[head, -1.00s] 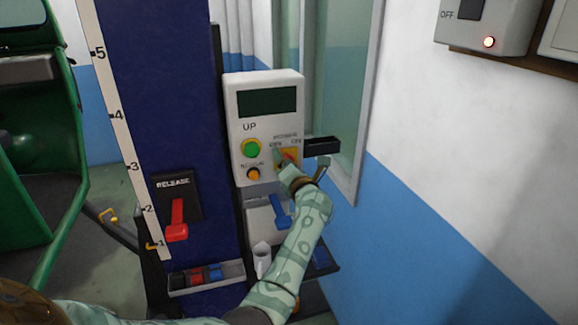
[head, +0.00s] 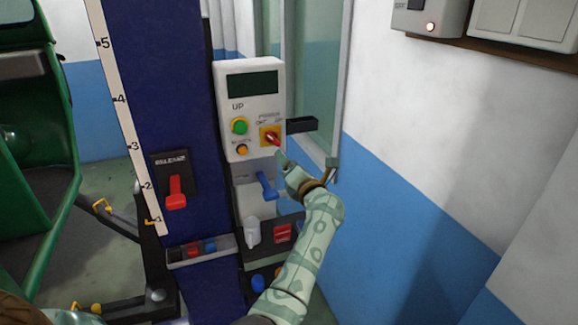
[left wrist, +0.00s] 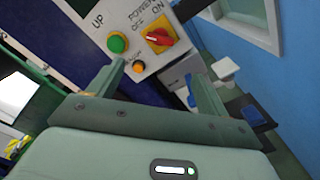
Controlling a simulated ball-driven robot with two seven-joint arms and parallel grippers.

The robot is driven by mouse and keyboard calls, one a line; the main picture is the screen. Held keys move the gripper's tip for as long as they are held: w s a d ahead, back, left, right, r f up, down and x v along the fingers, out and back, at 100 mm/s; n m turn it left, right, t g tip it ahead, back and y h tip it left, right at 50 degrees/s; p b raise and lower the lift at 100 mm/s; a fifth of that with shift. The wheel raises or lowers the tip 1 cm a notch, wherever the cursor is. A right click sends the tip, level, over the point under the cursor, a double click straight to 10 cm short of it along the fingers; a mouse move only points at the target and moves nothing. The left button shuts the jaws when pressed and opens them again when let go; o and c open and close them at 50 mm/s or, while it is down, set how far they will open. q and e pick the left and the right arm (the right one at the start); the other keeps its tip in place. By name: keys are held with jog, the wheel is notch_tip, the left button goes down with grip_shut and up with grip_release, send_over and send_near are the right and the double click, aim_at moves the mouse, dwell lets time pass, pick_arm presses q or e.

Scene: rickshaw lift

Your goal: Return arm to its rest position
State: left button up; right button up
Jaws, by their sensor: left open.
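The white control box (head: 250,108) hangs beside the dark blue column, with a blank dark display. It carries a green UP button (head: 239,126), an orange button (head: 242,149) and a red power knob (head: 271,136) on a yellow plate. My left gripper (head: 306,163) is open and empty, just below and right of the power knob and apart from it. In the left wrist view its fingers (left wrist: 162,78) are spread, with the red knob (left wrist: 159,37) beyond them. My right gripper is not in view.
A red release lever (head: 176,192) is on the column. A black ledge (head: 302,125) juts out right of the box. The blue-and-white wall (head: 420,200) stands at right.

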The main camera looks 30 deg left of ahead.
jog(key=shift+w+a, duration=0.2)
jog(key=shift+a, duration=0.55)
